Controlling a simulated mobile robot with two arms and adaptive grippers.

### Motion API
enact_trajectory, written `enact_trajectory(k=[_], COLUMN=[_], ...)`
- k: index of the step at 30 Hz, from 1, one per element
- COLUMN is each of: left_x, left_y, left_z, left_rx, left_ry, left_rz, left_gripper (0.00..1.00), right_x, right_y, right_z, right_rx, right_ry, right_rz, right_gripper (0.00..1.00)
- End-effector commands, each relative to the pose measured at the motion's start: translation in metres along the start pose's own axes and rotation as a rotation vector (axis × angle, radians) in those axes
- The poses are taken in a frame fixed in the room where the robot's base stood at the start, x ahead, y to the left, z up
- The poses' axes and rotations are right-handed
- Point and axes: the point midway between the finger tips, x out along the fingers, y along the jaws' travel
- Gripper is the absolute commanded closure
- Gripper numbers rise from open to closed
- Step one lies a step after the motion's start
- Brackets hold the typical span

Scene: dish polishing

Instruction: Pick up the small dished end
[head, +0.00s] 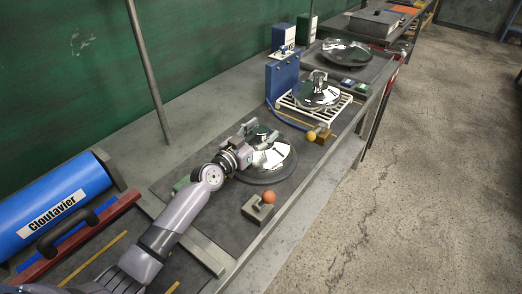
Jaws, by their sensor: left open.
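A small shiny dished end (272,154) lies on a dark round base on the grey mat of the bench. My left gripper (262,134) is open and hovers over the upper left part of this dish, hiding some of it. I cannot tell whether the fingers touch it. Another shiny dished end (314,97) rests on a white wire rack (340,104) farther back. A larger dark, glossy dish (346,52) lies beyond that. My right gripper does not show.
A block with an orange ball (269,197) stands near the bench's front edge, and one with a yellow ball (311,136) near the rack. A blue box (283,78) stands left of the rack. A blue cylinder (50,207) lies at the left. A metal post (148,70) rises behind the arm.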

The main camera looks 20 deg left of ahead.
Motion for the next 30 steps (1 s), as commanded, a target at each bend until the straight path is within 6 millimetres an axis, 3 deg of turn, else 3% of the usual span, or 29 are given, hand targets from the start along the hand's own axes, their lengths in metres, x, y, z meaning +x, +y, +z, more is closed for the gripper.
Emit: enact_trajectory(k=[4, 27, 30], left_x=[-0.0003, -0.0007, -0.0007], left_y=[0.0001, 0.0000, 0.0000], left_z=[0.0000, 0.0003, 0.0003], left_rx=[0.000, 0.000, 0.000], left_ry=[-0.001, -0.001, -0.001], left_rz=[0.000, 0.000, 0.000], left_gripper=[0.46, 0.97, 1.00], right_x=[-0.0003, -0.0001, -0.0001], right_y=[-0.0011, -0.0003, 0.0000], right_z=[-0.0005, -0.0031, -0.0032], right_rx=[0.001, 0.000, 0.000], right_ry=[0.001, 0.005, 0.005], right_rz=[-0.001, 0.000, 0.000], right_gripper=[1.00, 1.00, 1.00])
